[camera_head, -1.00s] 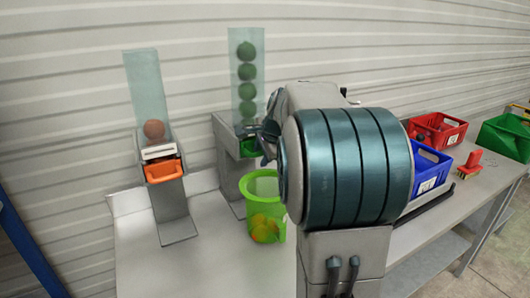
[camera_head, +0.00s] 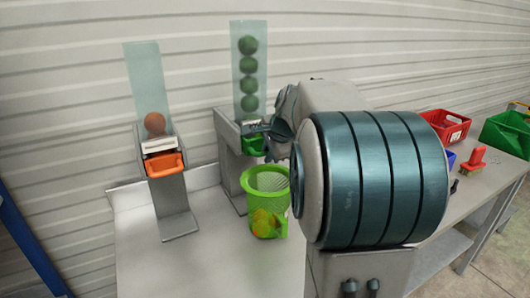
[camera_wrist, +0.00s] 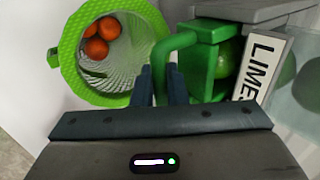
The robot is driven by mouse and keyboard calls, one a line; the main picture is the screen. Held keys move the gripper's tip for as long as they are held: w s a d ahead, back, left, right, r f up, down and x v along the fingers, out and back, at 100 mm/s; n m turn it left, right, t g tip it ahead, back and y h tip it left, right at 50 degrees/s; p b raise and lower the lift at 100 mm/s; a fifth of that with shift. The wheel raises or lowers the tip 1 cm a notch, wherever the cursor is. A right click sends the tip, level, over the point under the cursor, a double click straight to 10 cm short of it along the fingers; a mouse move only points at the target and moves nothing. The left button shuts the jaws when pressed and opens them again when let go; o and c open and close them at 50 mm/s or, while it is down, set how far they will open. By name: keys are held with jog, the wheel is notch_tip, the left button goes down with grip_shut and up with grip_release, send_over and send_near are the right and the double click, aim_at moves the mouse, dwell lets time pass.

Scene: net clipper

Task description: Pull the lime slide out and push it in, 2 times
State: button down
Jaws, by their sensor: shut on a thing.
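The lime slide (camera_head: 255,144) is a green box below the clear tube of limes (camera_head: 249,84). In the wrist view the slide (camera_wrist: 205,68) stands out from the grey dispenser, with a lime (camera_wrist: 228,57) in it. Its bent green handle (camera_wrist: 172,42) runs down between my fingers. My gripper (camera_wrist: 162,82) is shut on this handle. In the head view my gripper (camera_head: 272,140) is beside the slide, partly hidden by my arm. A white LIMES label (camera_wrist: 263,66) is on the dispenser.
A green mesh basket (camera_head: 268,181) with orange fruit stands close below the slide. An orange-slide dispenser (camera_head: 163,165) stands to the left. Red (camera_head: 443,125) and green (camera_head: 507,134) crates and a red-handled tool (camera_head: 473,161) are at the right. The front table is clear.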

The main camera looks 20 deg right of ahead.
jog(key=shift+s+d+b, duration=0.2)
jog(key=shift+s+b, duration=0.75)
jog(key=shift+s, duration=2.95)
jog(key=shift+r, duration=0.1)
jog(key=shift+w, duration=0.1)
